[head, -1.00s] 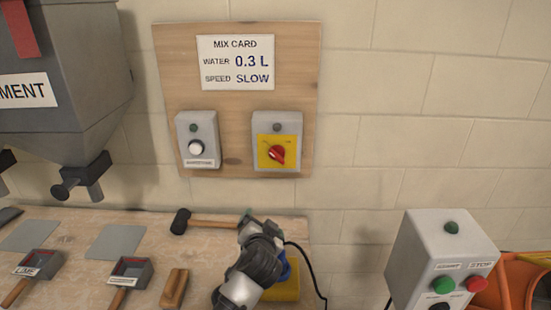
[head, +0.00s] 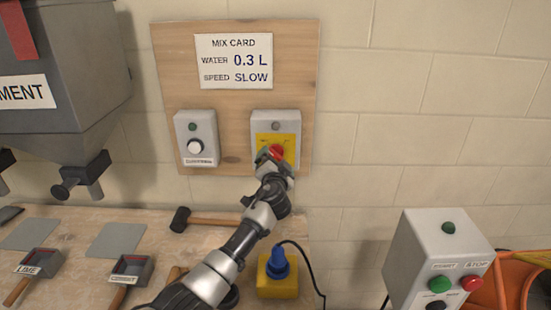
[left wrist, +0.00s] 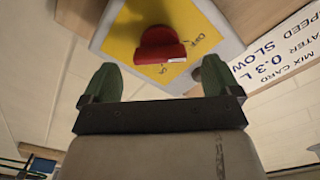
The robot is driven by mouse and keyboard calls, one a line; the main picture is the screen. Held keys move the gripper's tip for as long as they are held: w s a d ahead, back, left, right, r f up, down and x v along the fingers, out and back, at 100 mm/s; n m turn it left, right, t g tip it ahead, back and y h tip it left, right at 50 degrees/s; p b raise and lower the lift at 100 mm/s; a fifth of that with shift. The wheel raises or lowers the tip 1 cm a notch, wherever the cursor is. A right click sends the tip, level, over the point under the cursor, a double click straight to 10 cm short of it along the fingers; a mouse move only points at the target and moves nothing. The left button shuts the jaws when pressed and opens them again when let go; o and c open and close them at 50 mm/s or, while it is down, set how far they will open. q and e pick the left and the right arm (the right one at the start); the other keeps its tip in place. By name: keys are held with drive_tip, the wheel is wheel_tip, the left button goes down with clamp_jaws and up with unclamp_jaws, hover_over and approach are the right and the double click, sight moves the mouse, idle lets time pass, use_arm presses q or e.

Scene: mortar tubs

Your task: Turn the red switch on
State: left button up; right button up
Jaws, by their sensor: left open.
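The red switch (head: 277,152) is a rotary knob on a yellow plate (head: 291,142) on a grey box on the wooden wall board. In the left wrist view the red switch (left wrist: 160,45) stands just beyond the fingertips, with a white mark at its edge and lettering on the plate around it. My left gripper (head: 270,156) is in front of the switch and hides the lower part of the box. In the left wrist view the left gripper (left wrist: 157,80) is open, its green-tipped fingers on either side of the knob, with nothing between them. My right gripper is not in view.
A second grey box with a white knob (head: 195,147) is left on the board, below the mix card (head: 234,60). The bench (head: 130,220) holds scoops, a mallet (head: 180,219) and a yellow block with a blue plug (head: 277,262). A START/STOP box (head: 437,260) stands right.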

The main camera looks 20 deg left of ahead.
sight(276, 154)
use_arm(q)
drive_tip(key=shift+x, duration=1.2)
drive_tip(key=c, duration=0.9)
drive_tip(key=shift+c, duration=0.2)
